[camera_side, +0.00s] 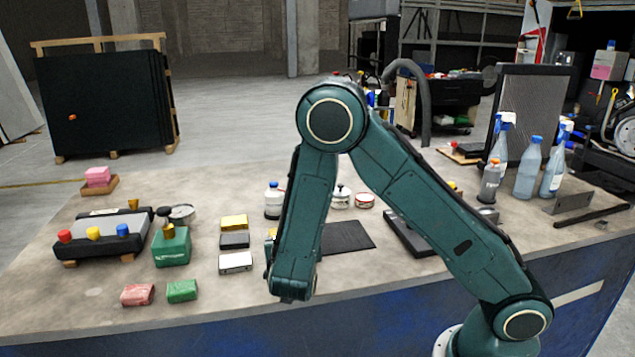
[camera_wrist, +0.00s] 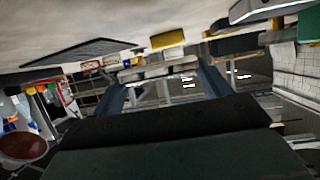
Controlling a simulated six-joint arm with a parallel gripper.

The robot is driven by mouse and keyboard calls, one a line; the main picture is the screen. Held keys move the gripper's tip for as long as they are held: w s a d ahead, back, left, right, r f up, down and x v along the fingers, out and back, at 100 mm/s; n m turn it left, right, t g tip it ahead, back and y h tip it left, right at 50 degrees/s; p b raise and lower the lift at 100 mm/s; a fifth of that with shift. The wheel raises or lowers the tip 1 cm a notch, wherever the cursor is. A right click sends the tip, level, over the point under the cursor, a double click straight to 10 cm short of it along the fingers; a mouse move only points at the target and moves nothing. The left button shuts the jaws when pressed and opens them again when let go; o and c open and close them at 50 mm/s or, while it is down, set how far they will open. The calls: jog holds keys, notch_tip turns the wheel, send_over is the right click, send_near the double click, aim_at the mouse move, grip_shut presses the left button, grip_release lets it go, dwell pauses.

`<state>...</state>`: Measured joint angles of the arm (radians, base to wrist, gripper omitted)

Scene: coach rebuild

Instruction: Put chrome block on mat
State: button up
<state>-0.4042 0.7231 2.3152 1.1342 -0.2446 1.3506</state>
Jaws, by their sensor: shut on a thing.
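The chrome block (camera_wrist: 158,68) shows in the wrist view as a pale, shiny bar between the two fingers. My gripper (camera_wrist: 165,82) is shut on it, and the block appears off the table. In the side view my forearm hides the block and the fingertips. The flat dark mat (camera_side: 346,237) lies on the table just right of my forearm in the side view. In the wrist view, which looks upside down, the mat (camera_wrist: 80,50) is at the upper left, bare and apart from the block.
A yellow block (camera_wrist: 168,40) stands close by. Left of my arm are yellow (camera_side: 234,222), dark (camera_side: 234,240) and silvery (camera_side: 235,262) blocks. Bottles and tins (camera_side: 341,197) stand behind the mat. A dark tray (camera_side: 408,235) lies right of it.

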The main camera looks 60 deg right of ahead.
jog(key=shift+f, duration=1.95)
jog(key=shift+f, duration=0.2)
jog(key=o, duration=1.1)
jog(key=shift+s, duration=0.1)
jog(key=v, duration=1.3)
jog(key=shift+a+r, duration=0.2)
jog(key=shift+a, duration=0.1)
jog(key=shift+s, duration=0.15)
